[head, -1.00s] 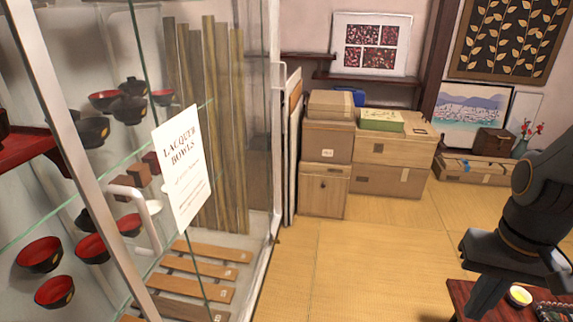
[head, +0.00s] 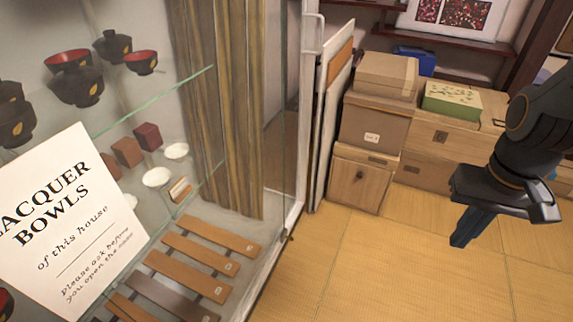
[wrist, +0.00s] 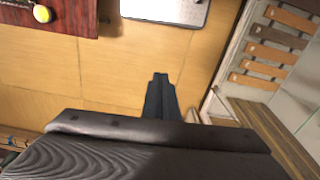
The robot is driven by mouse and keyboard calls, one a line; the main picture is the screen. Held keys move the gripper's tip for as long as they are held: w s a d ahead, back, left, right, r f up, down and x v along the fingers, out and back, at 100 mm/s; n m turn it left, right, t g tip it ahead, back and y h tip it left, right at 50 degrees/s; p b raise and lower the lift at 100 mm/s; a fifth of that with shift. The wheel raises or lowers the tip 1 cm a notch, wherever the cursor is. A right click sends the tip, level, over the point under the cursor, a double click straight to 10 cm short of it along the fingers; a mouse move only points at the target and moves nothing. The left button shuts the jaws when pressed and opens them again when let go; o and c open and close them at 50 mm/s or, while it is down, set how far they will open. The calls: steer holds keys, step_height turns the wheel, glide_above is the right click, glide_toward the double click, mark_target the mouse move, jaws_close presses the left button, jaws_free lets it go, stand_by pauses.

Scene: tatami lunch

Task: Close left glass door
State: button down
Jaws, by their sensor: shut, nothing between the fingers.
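A glass display cabinet fills the left of the head view; its glass pane (head: 235,60) carries a white sign reading "Lacquer bowls" (head: 70,225). A white handle (head: 313,34) shows on the upright frame at the cabinet's right edge. Which door it belongs to I cannot tell. The metal-framed edge and the other handle seen earlier at the left are out of view. My gripper (head: 472,228) is shut and empty above the tatami, right of the cabinet and apart from it. In the wrist view its shut fingers (wrist: 160,82) point at the floor, with the cabinet at the right.
Dark bowls (head: 75,78) and wooden slats (head: 200,250) are inside the cabinet. Stacked boxes (head: 375,125) stand behind, with panels (head: 330,110) leaning beside them. A red table (wrist: 50,15) with a yellow-topped cup (wrist: 42,13) is at upper left. Tatami (head: 370,270) is clear between.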

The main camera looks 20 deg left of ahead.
steer(key=w+a+f+m+t+b, duration=0.1)
steer(key=w+a+f+t+b, duration=0.2)
steer(key=w, duration=0.6)
steer(key=w+a+f+t+y+b, duration=0.1)
steer(key=w+f+b, duration=0.1)
steer(key=w+f, duration=0.55)
steer(key=w+a+f+m+t+b, duration=0.1)
steer(key=w+a+f+t+b, duration=0.15)
steer(key=w, duration=0.75)
steer(key=w+a+f+t+y+b, duration=0.1)
steer(key=w+a+f+y+b, duration=0.25)
steer(key=w+a, duration=0.2)
steer(key=w+a+f+t+y+b, duration=0.2)
steer(key=w+a+f, duration=0.25)
steer(key=a, duration=0.25)
steer(key=s+a+f+m+g+y+b, duration=0.1)
steer(key=a+f+y+b, duration=0.35)
steer(key=a, duration=0.35)
steer(key=s+a+f+m+g+y+b, duration=0.1)
steer(key=a+f+g+y+b, duration=0.2)
steer(key=a+y, duration=0.45)
steer(key=shift+t+h, duration=0.65)
steer(key=shift+h, duration=0.3)
steer(key=x, duration=0.7)
steer(key=b+x, duration=0.1)
steer(key=x, duration=0.3)
steer(key=shift+s+f, duration=0.25)
steer(key=shift+f, duration=0.1)
steer(key=shift+m, duration=0.3)
steer(key=shift+s, duration=2.05)
